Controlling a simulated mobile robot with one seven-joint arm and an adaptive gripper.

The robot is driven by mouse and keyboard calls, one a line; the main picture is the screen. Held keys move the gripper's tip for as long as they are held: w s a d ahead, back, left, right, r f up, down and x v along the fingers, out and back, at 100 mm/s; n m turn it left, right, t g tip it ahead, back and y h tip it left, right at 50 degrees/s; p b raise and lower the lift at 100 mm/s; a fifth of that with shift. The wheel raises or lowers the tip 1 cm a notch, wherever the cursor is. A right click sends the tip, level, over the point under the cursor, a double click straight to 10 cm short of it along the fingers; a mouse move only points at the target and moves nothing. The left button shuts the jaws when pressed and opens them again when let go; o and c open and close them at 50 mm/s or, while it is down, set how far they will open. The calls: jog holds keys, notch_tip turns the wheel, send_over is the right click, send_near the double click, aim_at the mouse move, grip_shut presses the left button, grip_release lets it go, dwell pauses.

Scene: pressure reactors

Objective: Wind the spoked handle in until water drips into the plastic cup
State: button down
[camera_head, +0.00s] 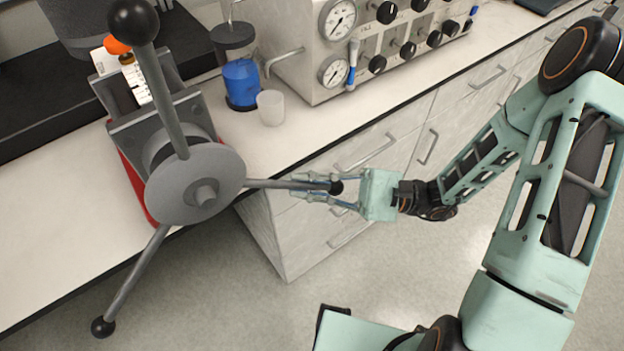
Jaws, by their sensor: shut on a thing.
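The spoked handle (194,184) is a grey hub with three visible rods ending in black balls. It is mounted on the front of a grey and red press at the left. One rod points up, one down to the left, one to the right. My gripper (330,188) is shut on the right-hand rod near its black ball (336,187). The plastic cup (270,107) is translucent white and stands upright on the bench, near the bent metal outlet tube (284,60). I cannot make out any water in the cup or at the tube.
A blue-filled container (240,83) stands left of the cup. A panel box with gauges (340,20) and black knobs stands behind. The bench (60,240) edge and drawers (335,190) run close behind my gripper. The floor in front is free.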

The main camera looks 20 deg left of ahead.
jog(key=shift+s+a+f+m+y+b, duration=0.25)
jog(key=shift+s+f+m+y+b, duration=0.15)
jog(key=shift+f, duration=0.2)
jog(key=shift+s+a+f+m+y+b, duration=0.25)
jog(key=shift+s+f+y+b, duration=0.15)
jog(key=shift+f, duration=0.2)
jog(key=shift+s+a+f+m+y+b, duration=0.25)
jog(key=shift+f+m+y+b, duration=0.15)
jog(key=shift+f, duration=0.2)
jog(key=c, duration=2)
grip_release()
jog(key=shift+r, duration=0.1)
jog(key=shift+o, duration=0.2)
jog(key=v, duration=1.2)
jog(key=shift+r, duration=0.2)
jog(key=shift+d, duration=0.1)
